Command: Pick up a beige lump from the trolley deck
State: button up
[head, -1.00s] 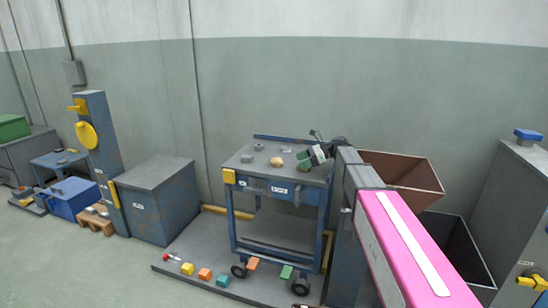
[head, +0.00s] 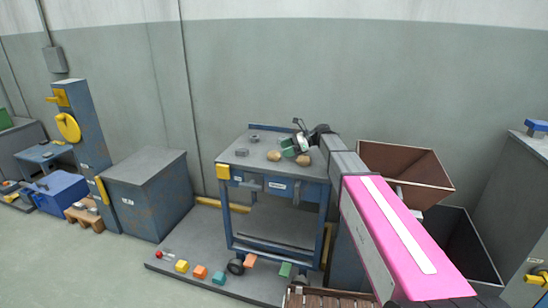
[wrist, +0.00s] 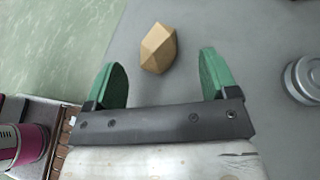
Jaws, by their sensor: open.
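The trolley deck (head: 238,166) is a grey top on a blue frame. In the head view, one beige lump (head: 273,155) lies on it left of my gripper (head: 294,147), and a second beige lump (head: 303,160) lies just in front of the gripper. In the wrist view, one faceted beige lump (wrist: 158,48) lies on the deck ahead of and between the green fingers of my gripper (wrist: 160,70). The fingers are open and apart from it. I cannot tell which of the two lumps this is.
Grey round parts lie on the deck, one at its left (head: 242,152) and one at its back (head: 255,138); a metal disc (wrist: 304,80) shows right of the fingers. A brown open bin (head: 410,165) stands right of the trolley. Coloured blocks (head: 200,271) lie below.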

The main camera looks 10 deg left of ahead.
aim_at(274, 152)
jog(key=shift+s+x, duration=0.1)
jog(key=shift+x, duration=1.4)
jog(key=shift+s+x, duration=0.15)
jog(key=shift+x, duration=1.3)
jog(key=c, duration=1.1)
